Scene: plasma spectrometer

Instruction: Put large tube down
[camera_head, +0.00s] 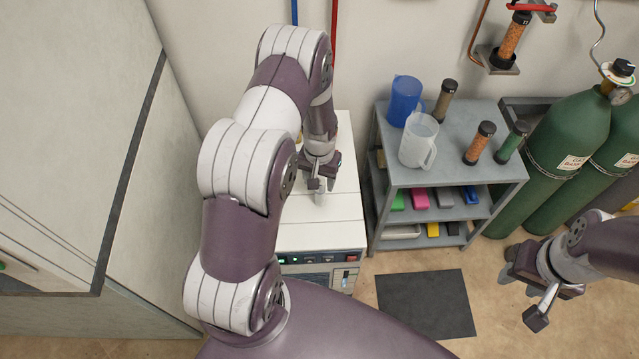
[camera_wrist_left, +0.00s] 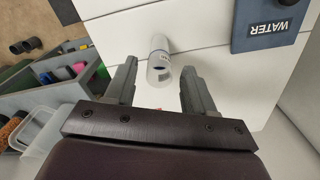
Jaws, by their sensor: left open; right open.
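A whitish tube (camera_head: 320,195) with a small dark label is at the white top of the instrument (camera_head: 335,235). In the left wrist view the tube (camera_wrist_left: 159,45) shows its round end toward the camera, just beyond and between my fingertips. My left gripper (camera_head: 318,184) is open there; its two fingers (camera_wrist_left: 158,72) stand apart with gaps to the tube on both sides. I cannot tell whether the tube's far end touches the surface. My right gripper (camera_head: 527,292) is open and empty above the floor at the right.
A grey shelf cart (camera_head: 455,168) right of the instrument holds a blue pitcher (camera_head: 405,100), a clear pitcher (camera_head: 418,140) and capped columns (camera_head: 479,143). Green gas cylinders (camera_head: 566,140) stand farther right. A blue WATER container (camera_wrist_left: 268,24) is near the left gripper. A dark mat (camera_head: 427,304) lies on the floor.

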